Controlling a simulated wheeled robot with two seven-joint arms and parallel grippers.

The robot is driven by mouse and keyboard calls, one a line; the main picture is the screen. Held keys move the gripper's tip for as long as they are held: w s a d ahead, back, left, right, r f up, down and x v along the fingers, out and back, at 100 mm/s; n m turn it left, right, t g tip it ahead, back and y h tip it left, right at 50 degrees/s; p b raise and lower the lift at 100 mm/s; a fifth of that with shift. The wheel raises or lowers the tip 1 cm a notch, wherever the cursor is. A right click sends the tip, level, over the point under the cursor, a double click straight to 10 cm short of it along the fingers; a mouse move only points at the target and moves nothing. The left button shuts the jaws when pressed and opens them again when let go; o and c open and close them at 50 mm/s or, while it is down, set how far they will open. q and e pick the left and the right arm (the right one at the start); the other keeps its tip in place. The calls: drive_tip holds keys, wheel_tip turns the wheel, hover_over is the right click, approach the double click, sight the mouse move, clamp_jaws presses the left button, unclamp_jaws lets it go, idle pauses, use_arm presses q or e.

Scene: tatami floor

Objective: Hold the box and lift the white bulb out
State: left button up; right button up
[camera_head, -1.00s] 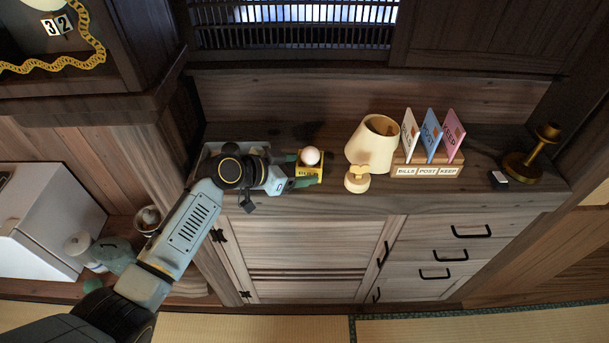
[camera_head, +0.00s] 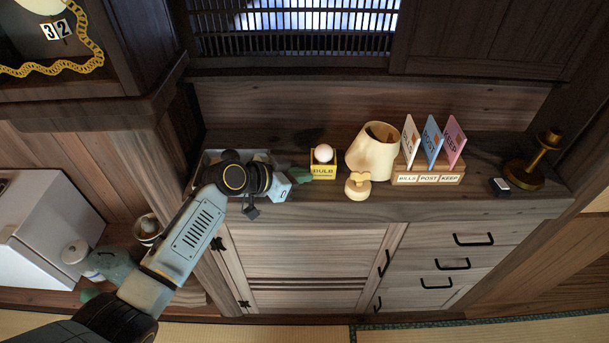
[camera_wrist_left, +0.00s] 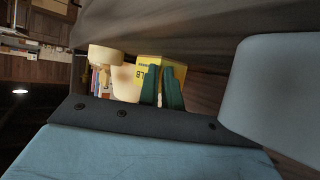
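The small yellow box (camera_head: 323,172), marked BULB, stands upright on the cabinet top. The white bulb (camera_head: 323,153) sits in its open top, upper part showing, slightly pinkish. My left gripper (camera_head: 300,173) is just left of the box, its green fingertips close to the box's left side. In the left wrist view the two fingers (camera_wrist_left: 162,86) are close together with nothing visible between them, and the yellow box (camera_wrist_left: 160,62) is beyond them. Whether the fingertips touch the box is unclear. My right gripper is not in view.
A cream lamp (camera_head: 372,152) and a small cream knobbed object (camera_head: 358,186) stand right of the box. Further right are a card holder (camera_head: 428,179), a small black-and-white block (camera_head: 500,187) and a brass stand (camera_head: 525,172). A grey tray (camera_head: 210,158) lies behind my left wrist.

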use_arm(q)
drive_tip(key=o, duration=1.6)
drive_tip(key=shift+c, duration=0.2)
